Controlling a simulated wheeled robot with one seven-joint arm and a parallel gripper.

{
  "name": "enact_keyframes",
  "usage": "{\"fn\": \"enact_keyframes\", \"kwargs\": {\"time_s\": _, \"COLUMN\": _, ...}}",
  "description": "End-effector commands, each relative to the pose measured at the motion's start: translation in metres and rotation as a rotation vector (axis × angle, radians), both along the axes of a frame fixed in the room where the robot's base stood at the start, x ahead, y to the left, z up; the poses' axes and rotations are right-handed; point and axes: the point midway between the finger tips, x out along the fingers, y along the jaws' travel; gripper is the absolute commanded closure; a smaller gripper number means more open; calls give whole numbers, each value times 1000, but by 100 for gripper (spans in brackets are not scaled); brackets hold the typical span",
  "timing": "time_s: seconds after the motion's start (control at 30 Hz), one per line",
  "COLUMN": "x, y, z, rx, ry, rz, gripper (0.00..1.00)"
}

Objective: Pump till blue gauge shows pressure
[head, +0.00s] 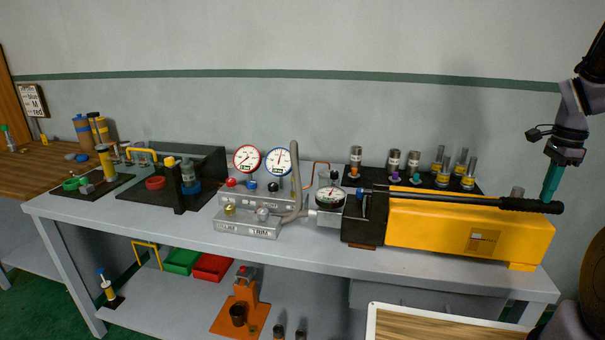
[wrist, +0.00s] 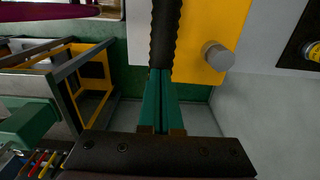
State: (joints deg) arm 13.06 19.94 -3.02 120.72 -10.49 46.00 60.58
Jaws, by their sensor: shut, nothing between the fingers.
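The yellow hand pump (head: 440,225) lies on the grey bench at the right. Its long black lever (head: 450,198) is down, roughly level along the pump's top. My gripper (head: 550,193) has teal fingers, shut and empty, with the tips at the lever's black grip near its right end. In the wrist view the shut fingers (wrist: 160,78) meet the ribbed grip (wrist: 164,35); whether they touch it I cannot tell. The blue-rimmed gauge (head: 279,162) stands behind the manifold; its needle looks close to upright, but the reading is too small to tell. The red-rimmed gauge (head: 246,159) is beside it.
A black-and-white gauge (head: 330,197) sits at the pump's left end. The manifold (head: 247,222) has valve knobs. Several metal fittings (head: 413,160) stand on a black rack behind the pump. A wood-topped tray (head: 450,325) is in front, below the bench. Open air lies above the pump.

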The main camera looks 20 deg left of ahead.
Motion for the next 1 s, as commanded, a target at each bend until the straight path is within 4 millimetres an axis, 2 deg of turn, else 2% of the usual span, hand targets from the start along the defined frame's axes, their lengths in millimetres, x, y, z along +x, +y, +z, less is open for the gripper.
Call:
{"fn": "enact_keyframes", "kwargs": {"time_s": 0.23, "x": 1, "y": 5, "z": 41, "rx": -1, "ry": -5, "rz": 0, "gripper": 100}}
{"fn": "enact_keyframes", "kwargs": {"time_s": 0.33, "x": 1, "y": 6, "z": 52, "rx": -1, "ry": -4, "rz": 0, "gripper": 100}}
{"fn": "enact_keyframes", "kwargs": {"time_s": 0.6, "x": 1, "y": 8, "z": 63, "rx": 0, "ry": -5, "rz": 0, "gripper": 100}}
{"fn": "enact_keyframes", "kwargs": {"time_s": 1.0, "x": 2, "y": 25, "z": 122, "rx": 0, "ry": -7, "rz": 0, "gripper": 100}}
